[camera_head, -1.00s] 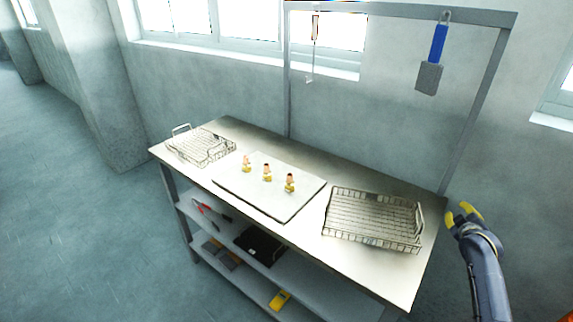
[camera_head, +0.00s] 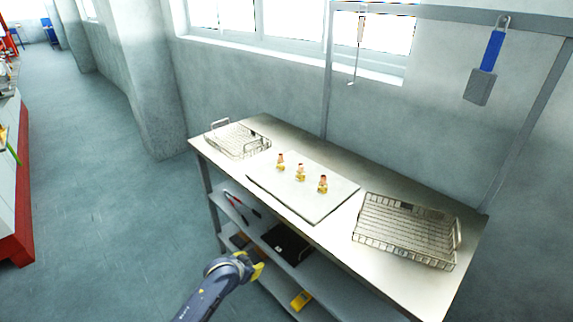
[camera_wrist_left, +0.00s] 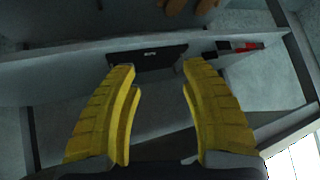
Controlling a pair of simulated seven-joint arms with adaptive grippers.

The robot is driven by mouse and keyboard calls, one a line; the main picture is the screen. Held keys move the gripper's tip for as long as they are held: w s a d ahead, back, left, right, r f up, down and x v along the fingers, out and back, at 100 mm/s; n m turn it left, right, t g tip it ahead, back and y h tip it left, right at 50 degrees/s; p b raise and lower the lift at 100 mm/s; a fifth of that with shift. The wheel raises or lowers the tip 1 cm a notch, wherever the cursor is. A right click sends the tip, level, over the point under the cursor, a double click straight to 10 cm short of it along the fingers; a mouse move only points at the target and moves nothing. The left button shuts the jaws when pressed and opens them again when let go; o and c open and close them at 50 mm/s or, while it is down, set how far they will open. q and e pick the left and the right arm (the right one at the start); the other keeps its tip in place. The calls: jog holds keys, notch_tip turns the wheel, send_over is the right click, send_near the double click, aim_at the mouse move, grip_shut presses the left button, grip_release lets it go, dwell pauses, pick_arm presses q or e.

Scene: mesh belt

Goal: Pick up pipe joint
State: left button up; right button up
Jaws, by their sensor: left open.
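Three small brass and copper pipe joints (camera_head: 281,163), (camera_head: 300,174), (camera_head: 322,185) stand upright in a slanting row on a pale flat board (camera_head: 303,205) in the middle of the table. My left gripper (camera_head: 259,267) is in front of the table, low beside its lower shelves and well apart from the pipe joints. In the left wrist view its two yellow fingers (camera_wrist_left: 155,76) are spread, with nothing held between them. No pipe joint is clearly recognisable in that view. My right gripper is out of both current views.
Wire baskets stand on the table (camera_head: 405,285) at the left (camera_head: 238,138) and right (camera_head: 405,230). A frame rises behind, with a blue-handled tool (camera_head: 487,68) hanging. The shelf below holds a black case (camera_head: 286,244), red-handled tool (camera_head: 235,206) and yellow device (camera_head: 301,300).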

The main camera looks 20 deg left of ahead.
aim_at(279, 156)
pick_arm(q)
jog(key=w+r+t+h, duration=0.1)
jog(key=w+r, duration=0.4)
jog(key=r, duration=0.7)
jog(key=w+a+r+t+h, duration=0.15)
jog(key=w+r, duration=0.35)
jog(key=r, duration=0.6)
jog(key=w+d+r+t, duration=0.15)
jog(key=w+r, duration=0.35)
jog(key=r, duration=0.7)
jog(key=shift+n, duration=0.3)
jog(key=x, duration=1.6)
jog(key=shift+w+a, duration=0.3)
jog(key=shift+w, duration=0.15)
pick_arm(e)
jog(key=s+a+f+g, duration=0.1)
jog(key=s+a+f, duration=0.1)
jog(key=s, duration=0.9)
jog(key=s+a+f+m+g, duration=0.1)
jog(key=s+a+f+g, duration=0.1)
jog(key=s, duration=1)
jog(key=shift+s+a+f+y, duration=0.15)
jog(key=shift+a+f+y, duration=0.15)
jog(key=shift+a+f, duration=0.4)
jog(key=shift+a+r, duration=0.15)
pick_arm(q)
jog(key=shift+c, duration=0.2)
grip_shut()
